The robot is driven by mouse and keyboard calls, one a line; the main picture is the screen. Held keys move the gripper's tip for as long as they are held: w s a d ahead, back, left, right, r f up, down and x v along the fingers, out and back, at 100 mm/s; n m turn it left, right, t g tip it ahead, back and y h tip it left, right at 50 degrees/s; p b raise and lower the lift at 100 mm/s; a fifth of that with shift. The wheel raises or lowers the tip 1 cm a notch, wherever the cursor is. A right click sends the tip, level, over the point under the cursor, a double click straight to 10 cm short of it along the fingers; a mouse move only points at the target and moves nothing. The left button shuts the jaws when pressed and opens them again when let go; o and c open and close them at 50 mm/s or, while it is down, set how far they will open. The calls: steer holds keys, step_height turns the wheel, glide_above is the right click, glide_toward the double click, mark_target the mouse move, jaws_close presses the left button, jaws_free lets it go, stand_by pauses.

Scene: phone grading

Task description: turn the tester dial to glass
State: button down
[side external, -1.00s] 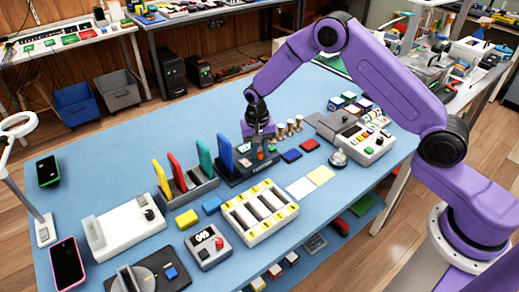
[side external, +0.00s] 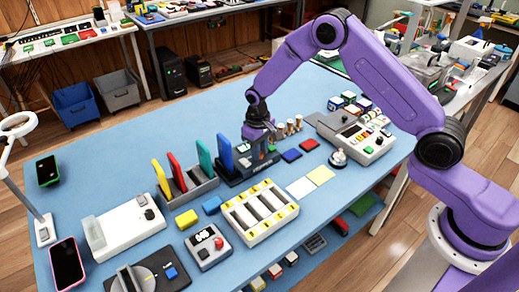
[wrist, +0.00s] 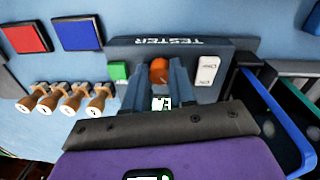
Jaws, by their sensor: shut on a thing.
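The tester (wrist: 125,48) is a dark grey box with its name in white letters, upside down in the wrist view. Its orange dial (wrist: 160,71) sits between a green button (wrist: 119,70) and a white rocker switch (wrist: 208,70). My gripper (wrist: 159,80) is down over the tester, with its two fingers closed on either side of the dial. The dial's setting marks cannot be read.
A rack (side external: 193,192) of upright coloured panels stands close beside the tester, the blue one (side external: 225,155) nearest. Several wooden-handled stamps (side external: 290,127) and red and blue pads (side external: 291,155) lie on the other side. A white tray (side external: 260,210) is in front.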

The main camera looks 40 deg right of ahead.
stand_by(0.4)
steer(key=c, duration=0.9)
jaws_free()
steer(key=shift+c, duration=0.2)
step_height(320, 180, up, 18)
steer(key=shift+a+f, duration=0.25)
steer(key=shift+a, duration=0.2)
steer(key=s+a+r+n, duration=0.1)
steer(key=s+r+n, duration=0.15)
steer(key=s, duration=0.65)
steer(key=s+a+r+n, duration=0.1)
steer(key=s+n, duration=0.2)
steer(key=s, duration=0.5)
steer(key=s+d+n, duration=0.2)
steer(key=s+d, duration=0.2)
steer(key=s, duration=0.6)
steer(key=s+d+f+n+y, duration=0.1)
steer(key=s+d+n, duration=0.2)
steer(key=s, duration=0.8)
steer(key=shift+d, duration=0.6)
